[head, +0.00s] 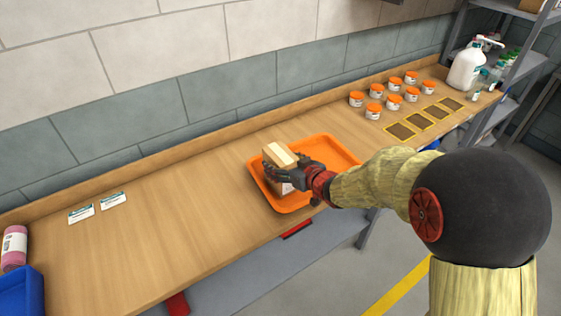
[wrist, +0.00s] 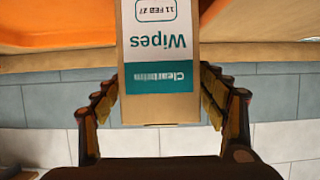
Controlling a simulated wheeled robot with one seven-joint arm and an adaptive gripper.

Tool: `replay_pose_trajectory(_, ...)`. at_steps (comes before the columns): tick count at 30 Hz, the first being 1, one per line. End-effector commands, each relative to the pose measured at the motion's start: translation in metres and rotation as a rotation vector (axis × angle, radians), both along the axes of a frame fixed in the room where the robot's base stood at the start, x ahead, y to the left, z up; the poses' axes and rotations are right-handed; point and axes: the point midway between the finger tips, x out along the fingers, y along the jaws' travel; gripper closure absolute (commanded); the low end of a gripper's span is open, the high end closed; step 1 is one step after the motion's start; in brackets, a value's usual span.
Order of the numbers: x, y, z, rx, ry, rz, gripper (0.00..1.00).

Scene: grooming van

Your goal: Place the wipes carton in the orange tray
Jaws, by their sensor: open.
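The wipes carton (head: 278,152), a brown box with a pale strip on top, stands upright within the left part of the orange tray (head: 335,147). The gripper hides where its base meets the tray floor. My gripper (head: 280,176) is at the carton with one finger on either side, and it is open. In the wrist view the carton (wrist: 160,108) shows its white and teal "Wipes" label upside down between the fingertips (wrist: 160,85). The tray's orange surface (wrist: 60,25) lies behind it.
Several orange-lidded jars (head: 375,91) and dark yellow-edged mats (head: 422,122) are at the back right, near a white pump bottle (head: 467,68). Two white cards (head: 113,199) lie left. The bench between is clear.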

Motion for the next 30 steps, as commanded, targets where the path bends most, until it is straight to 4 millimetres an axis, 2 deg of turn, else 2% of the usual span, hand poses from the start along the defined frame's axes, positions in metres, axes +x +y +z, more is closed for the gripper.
replay_pose_trajectory(9,-0.049,-0.034,0.028,0.001,-0.001,-0.002,0.28)
replay_pose_trajectory(15,-0.073,-0.050,0.039,0.001,-0.001,-0.001,0.28)
replay_pose_trajectory(21,-0.083,-0.056,0.042,0.001,0.001,0.000,0.28)
replay_pose_trajectory(26,-0.084,-0.058,0.044,-0.005,-0.001,-0.007,0.28)
replay_pose_trajectory(29,-0.080,-0.072,0.055,-0.041,-0.005,-0.056,0.28)
replay_pose_trajectory(30,-0.079,-0.083,0.063,-0.065,-0.004,-0.093,0.28)
